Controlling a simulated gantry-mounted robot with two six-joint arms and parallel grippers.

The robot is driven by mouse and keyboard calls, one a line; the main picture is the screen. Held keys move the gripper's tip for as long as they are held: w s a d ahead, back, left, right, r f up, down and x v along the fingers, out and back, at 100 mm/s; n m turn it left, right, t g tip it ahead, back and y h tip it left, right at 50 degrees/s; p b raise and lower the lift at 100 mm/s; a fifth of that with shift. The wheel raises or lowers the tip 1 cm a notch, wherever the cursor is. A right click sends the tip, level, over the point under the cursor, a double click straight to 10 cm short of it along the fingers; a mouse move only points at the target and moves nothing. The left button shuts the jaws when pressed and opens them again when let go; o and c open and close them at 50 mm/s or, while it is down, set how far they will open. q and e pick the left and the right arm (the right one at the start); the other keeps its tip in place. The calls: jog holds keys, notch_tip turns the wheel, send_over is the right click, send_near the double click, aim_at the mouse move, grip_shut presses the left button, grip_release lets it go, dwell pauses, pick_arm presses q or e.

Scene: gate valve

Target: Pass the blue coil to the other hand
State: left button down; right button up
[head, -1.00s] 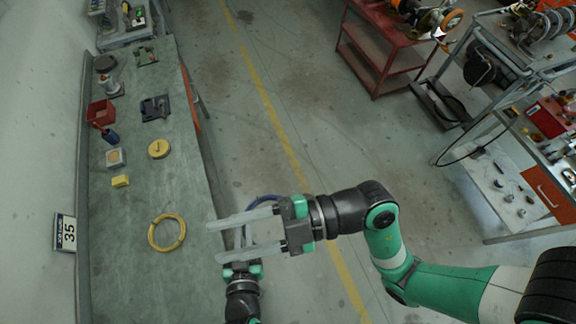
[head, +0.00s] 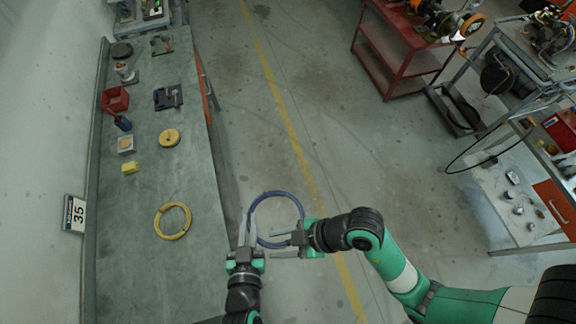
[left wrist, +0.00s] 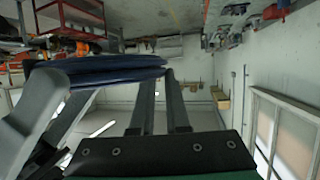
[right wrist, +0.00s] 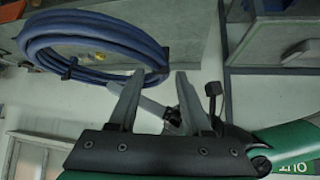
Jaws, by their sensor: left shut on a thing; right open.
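The blue coil (head: 276,194) is a ring of several dark blue turns with black ties, held in the air beside the bench. My left gripper (head: 247,232) points up the head view and is shut on the coil's left side. The coil also shows in the left wrist view (left wrist: 95,72), beside the closely spaced fingers. My right gripper (head: 274,244) comes from the right and is open. Its fingers lie around the coil's lower part in the head view. In the right wrist view the coil (right wrist: 90,45) is ahead and left of the spread fingers; contact cannot be told.
The green bench (head: 147,268) at left bears a yellow coil (head: 173,221), a yellow disc (head: 169,137), a yellow block (head: 129,168) and a red bin (head: 115,100). A red cart (head: 400,60) and a grey shelf cart (head: 510,200) stand right. The floor between is clear.

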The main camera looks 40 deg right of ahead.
jog(key=shift+w+a+f, duration=0.15)
jog(key=shift+a+f, duration=0.05)
grip_shut()
pick_arm(q)
jog(key=c, duration=0.8)
grip_release()
jog(key=shift+c, duration=0.2)
